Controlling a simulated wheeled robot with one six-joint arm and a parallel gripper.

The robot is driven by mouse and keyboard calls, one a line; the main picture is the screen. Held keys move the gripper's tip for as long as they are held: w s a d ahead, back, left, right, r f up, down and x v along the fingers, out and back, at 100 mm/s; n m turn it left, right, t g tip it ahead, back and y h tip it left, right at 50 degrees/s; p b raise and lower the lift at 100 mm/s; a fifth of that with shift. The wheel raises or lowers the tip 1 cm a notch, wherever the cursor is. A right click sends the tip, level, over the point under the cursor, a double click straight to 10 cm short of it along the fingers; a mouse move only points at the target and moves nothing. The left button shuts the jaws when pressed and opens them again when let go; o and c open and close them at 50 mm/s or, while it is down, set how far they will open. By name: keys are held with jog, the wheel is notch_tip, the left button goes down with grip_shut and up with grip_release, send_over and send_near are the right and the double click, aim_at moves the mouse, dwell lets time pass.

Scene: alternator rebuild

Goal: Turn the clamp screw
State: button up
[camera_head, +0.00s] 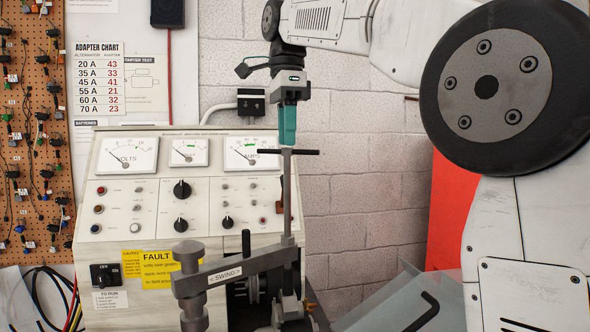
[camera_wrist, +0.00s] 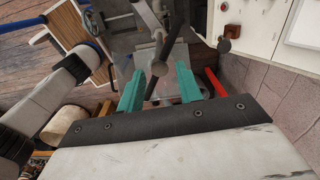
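The clamp screw (camera_head: 287,200) stands upright through the end of the grey arm marked SWING (camera_head: 252,265). A dark crossbar handle (camera_head: 304,152) lies across its top. My gripper (camera_head: 288,143) points down right above the handle, its teal fingertips at or just over the screw top. In the wrist view my gripper (camera_wrist: 160,70) has its fingers spread. The round screw top (camera_wrist: 160,68) and the dark bar lie between them, with gaps at both sides. I cannot tell how far down the fingertips reach over the bar.
The test panel (camera_head: 150,205) with dials and knobs stands close behind and left. A thick round post (camera_head: 189,285) carries the arm's left end. A red panel (camera_head: 452,210) and a grey translucent sheet (camera_head: 385,302) are at right. The block wall is behind.

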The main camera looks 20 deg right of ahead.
aim_at(287, 154)
notch_tip(287, 154, down, 8)
jog(key=shift+r, duration=0.2)
